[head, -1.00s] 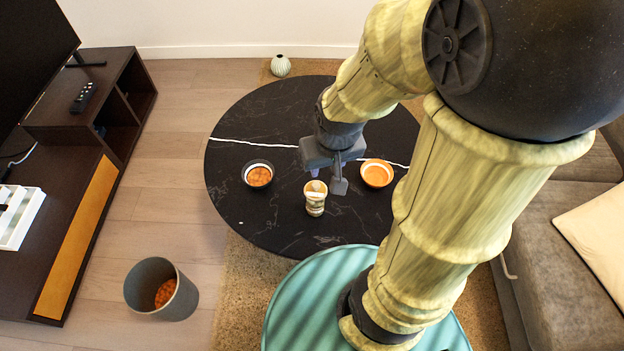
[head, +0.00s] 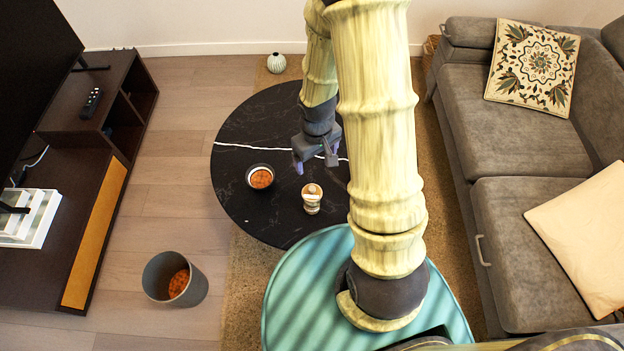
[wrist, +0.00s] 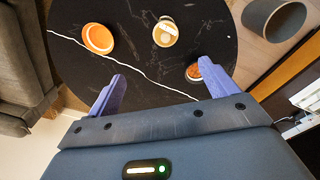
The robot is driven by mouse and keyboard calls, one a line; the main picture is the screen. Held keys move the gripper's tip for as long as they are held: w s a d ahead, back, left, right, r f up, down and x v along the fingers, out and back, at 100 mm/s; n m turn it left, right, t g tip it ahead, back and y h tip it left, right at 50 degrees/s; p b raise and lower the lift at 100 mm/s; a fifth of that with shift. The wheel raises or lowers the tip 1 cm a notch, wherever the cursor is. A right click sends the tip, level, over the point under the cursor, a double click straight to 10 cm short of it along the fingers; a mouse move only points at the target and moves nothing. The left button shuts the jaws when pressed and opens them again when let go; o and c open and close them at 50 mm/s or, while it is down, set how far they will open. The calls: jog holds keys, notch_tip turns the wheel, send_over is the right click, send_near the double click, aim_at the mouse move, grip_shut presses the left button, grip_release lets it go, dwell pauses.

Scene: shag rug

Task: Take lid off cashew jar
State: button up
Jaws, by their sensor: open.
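The cashew jar (head: 311,205) is small, pale and banded, and stands upright on the round black table (head: 235,205). A light lid with a knob (head: 312,189) appears to sit on its top. In the wrist view the jar (wrist: 165,31) is at the top middle, seen from above, beyond my fingertips. My gripper (head: 315,160) is open and empty above the table, behind the jar in the head view. Its two purple fingers (wrist: 162,73) are spread wide in the wrist view and touch nothing.
A dark bowl of orange food (head: 260,178) stands left of the jar. An orange bowl (wrist: 98,38) shows in the wrist view; my arm hides it in the head view. A grey bin (head: 175,279) stands on the floor. A sofa (head: 535,235) is at right.

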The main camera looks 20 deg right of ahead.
jog(key=shift+w+a+f+n+g+p, duration=0.15)
jog(key=shift+f+n+p, duration=0.15)
jog(key=shift+p, duration=0.25)
jog(key=shift+w+a+f+n+g+p, duration=0.1)
jog(key=shift+w+f+n+g+p, duration=0.1)
jog(key=shift+f+p, duration=0.25)
send_over(312, 188)
jog(key=f, duration=1.2)
jog(key=shift+s+d+b, duration=0.2)
jog(key=shift+s+b, duration=0.1)
jog(key=shift+b, duration=0.05)
jog(key=shift+w+a+f, duration=0.1)
jog(key=shift+w+f, duration=0.05)
jog(key=shift+f, duration=1.2)
jog(key=shift+w+a+f, duration=0.1)
jog(key=shift+f, duration=1.2)
